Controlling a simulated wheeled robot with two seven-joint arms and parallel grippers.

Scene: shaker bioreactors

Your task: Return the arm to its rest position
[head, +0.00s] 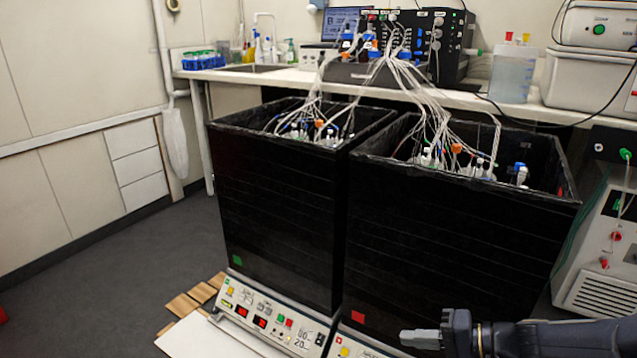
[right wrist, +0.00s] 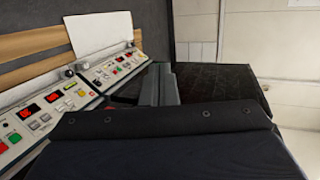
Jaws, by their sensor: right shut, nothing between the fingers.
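My right gripper (head: 422,338) is in the lower right of the head view, pointing left. It is shut and empty, in front of the lower part of the right black bioreactor box (head: 440,240). In the right wrist view the dark gripper body (right wrist: 165,122) fills the lower part, and the fingers (right wrist: 160,84) point away at the middle. My left gripper does not show in either view.
The left black box (head: 275,210) stands beside the right one, both holding tubed vessels. Control panels (head: 268,320) sit below. A bench (head: 260,76) with equipment runs behind. A white machine (head: 600,250) stands at right.

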